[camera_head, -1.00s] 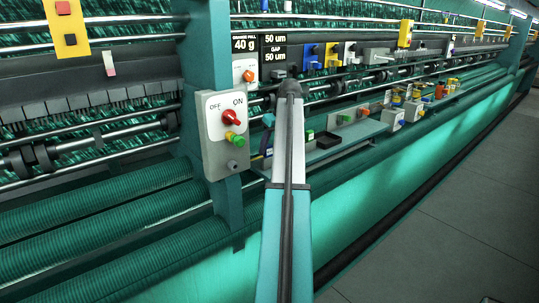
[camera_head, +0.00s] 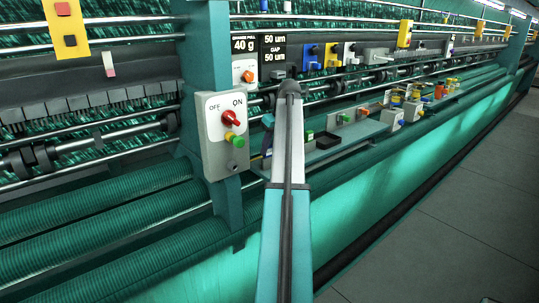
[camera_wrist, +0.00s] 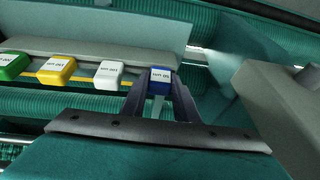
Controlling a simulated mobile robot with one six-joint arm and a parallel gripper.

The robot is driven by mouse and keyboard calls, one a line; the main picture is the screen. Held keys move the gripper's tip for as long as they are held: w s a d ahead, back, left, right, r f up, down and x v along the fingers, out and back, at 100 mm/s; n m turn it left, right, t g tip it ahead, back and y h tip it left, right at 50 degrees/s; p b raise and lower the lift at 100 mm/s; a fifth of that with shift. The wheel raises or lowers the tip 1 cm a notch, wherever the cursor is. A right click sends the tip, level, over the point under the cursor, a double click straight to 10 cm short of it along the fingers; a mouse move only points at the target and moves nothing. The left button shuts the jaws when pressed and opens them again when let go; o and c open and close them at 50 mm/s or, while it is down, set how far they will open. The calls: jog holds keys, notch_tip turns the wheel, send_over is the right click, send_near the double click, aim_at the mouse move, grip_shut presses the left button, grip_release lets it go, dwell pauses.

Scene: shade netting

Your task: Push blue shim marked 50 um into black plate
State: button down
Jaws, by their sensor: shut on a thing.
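A blue shim (camera_wrist: 160,77) with a white label sits between the two fingers of my gripper (camera_wrist: 158,88) in the wrist view. The gripper is shut on it. The label is seen upside down and is too small to read with certainty.
White (camera_wrist: 110,73), yellow (camera_wrist: 57,69) and green (camera_wrist: 13,66) labelled blocks sit in a row left of the gripper. A grey box (camera_head: 222,135) with a red ON/OFF knob stands left of my arm. A small black tray (camera_head: 326,140) lies on the ledge right of it.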

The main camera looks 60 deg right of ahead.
jog(key=shift+w+r+p, duration=0.2)
jog(key=shift+r+p, duration=0.35)
jog(key=shift+r, duration=0.35)
dwell(0.8)
jog(key=shift+r+p, duration=1.5)
jog(key=shift+r, duration=1.35)
jog(key=shift+r, duration=0.15)
notch_tip(320, 180, up, 4)
jog(key=shift+f+p, duration=0.1)
jog(key=shift+p, duration=0.9)
